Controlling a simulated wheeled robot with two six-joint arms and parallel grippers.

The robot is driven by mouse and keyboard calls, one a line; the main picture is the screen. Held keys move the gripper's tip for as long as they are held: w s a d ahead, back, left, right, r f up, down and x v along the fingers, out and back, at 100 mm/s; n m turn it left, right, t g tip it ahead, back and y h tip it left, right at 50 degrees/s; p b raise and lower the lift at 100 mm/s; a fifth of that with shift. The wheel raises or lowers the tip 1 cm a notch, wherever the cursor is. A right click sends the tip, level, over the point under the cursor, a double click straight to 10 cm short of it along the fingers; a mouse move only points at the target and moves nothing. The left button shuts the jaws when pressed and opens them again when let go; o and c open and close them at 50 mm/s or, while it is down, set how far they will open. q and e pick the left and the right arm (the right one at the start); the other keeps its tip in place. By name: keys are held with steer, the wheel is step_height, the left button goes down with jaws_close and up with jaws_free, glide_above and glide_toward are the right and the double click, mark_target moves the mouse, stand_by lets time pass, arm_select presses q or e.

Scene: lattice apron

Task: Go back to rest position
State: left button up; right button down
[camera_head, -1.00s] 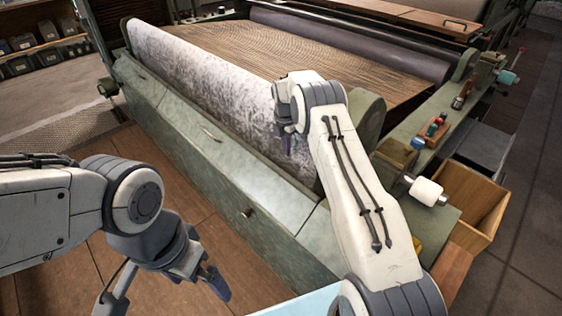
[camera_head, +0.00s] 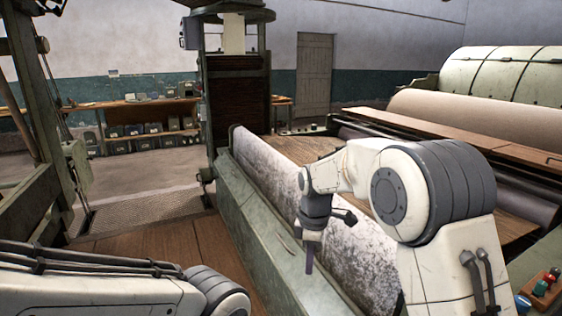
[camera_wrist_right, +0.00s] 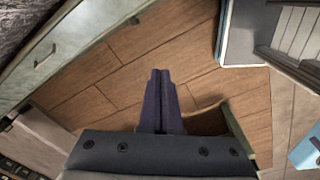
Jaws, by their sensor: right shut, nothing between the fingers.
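My right gripper (camera_head: 309,258) hangs pointing down in the head view, in front of the grey speckled roller (camera_head: 345,240) of the machine. In the right wrist view its two purple fingers (camera_wrist_right: 160,78) lie side by side, shut and empty, above the brown plank floor (camera_wrist_right: 120,75). My left arm shows at the bottom left of the head view, but its gripper is out of the frame.
The machine's pale green front beam (camera_head: 255,240) runs beside my right arm. A wooden walkway (camera_head: 165,245) lies left of it. A green frame post (camera_head: 35,110) stands at the far left. Shelves with dark bins (camera_head: 150,130) and a door (camera_head: 314,75) are at the back.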

steer(key=s+a+r+m+p, duration=0.1)
steer(key=s+a+r+m, duration=0.1)
steer(key=s, duration=0.4)
steer(key=s+a+r+m, duration=0.1)
steer(key=s+a+r, duration=0.15)
steer(key=s, duration=0.35)
arm_select(q)
step_height(320, 180, up, 4)
steer(key=shift+f+p, duration=0.2)
steer(key=shift+p, duration=0.85)
arm_select(e)
steer(key=s+d+m, duration=0.2)
steer(key=s+m, duration=0.3)
steer(key=s, duration=1.4)
steer(key=shift+s+r+m+g+y, duration=0.15)
steer(key=shift+s+m+g+y, duration=0.15)
steer(key=shift+s+m+y, duration=0.1)
